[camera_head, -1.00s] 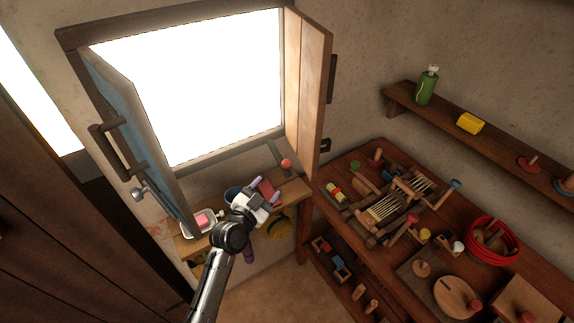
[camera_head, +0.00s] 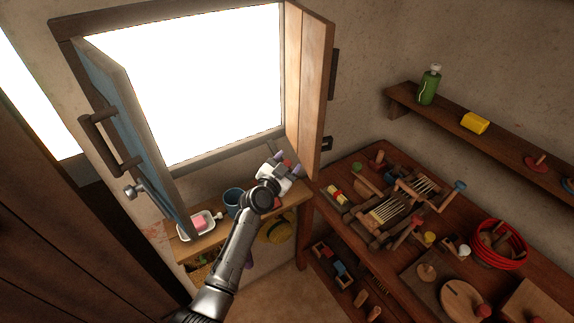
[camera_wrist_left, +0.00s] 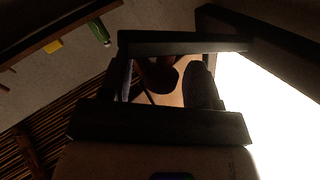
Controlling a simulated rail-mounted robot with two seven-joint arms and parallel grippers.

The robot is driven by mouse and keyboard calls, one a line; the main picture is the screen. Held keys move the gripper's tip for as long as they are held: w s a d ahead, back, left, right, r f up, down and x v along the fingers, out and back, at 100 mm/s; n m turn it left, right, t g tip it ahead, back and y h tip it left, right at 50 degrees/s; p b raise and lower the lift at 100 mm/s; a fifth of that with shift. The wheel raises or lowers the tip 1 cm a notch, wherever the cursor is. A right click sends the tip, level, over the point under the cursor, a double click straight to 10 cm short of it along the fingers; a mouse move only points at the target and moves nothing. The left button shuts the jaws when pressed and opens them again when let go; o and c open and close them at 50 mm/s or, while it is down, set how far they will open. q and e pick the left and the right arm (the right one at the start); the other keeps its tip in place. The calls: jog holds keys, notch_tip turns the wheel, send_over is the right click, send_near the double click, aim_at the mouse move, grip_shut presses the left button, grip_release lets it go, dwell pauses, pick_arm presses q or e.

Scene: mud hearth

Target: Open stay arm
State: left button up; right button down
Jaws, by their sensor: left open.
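The window has a blue-grey shutter leaf (camera_head: 150,140) swung open at left and a pale wooden leaf (camera_head: 311,90) swung open at right. The stay arm's red knob (camera_head: 287,163) shows only in part, at the sill near the foot of the right leaf; the rest of the arm is mostly hidden. My left gripper (camera_head: 287,162) is open, with its purple-tipped fingers around or just in front of the knob; contact cannot be told. In the left wrist view a dark reddish rounded thing (camera_wrist_left: 160,74), likely the knob, shows between the fingers. My right gripper is not in view.
Below the window, a shelf (camera_head: 215,239) holds a white dish with pink soap (camera_head: 198,223) and a blue cup (camera_head: 234,197). A crowded workbench (camera_head: 345,165) stands at right. A wall shelf (camera_head: 455,125) holds a green bottle (camera_head: 429,85) and a yellow block (camera_head: 475,122).

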pick_arm(q)
jog(key=shift+c, duration=0.3)
grip_shut()
dwell(0.4)
